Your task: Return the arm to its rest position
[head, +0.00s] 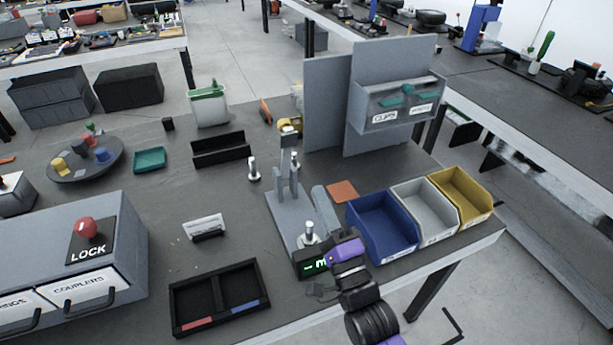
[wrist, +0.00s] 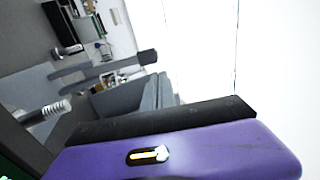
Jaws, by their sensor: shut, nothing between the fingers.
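My arm reaches in from the bottom right of the head view as black and purple links. In the wrist view, a purple body with a black strip (wrist: 165,122) fills the lower part. The gripper is shut with nothing held. Its fingertips are hard to make out.
Blue (head: 383,226), grey (head: 424,211) and yellow (head: 461,195) bins stand right of the gripper. A grey stand (head: 290,215) with upright posts is close behind it. A black divided tray (head: 219,297) lies to the left. Open floor (head: 480,300) lies beyond the bench at right.

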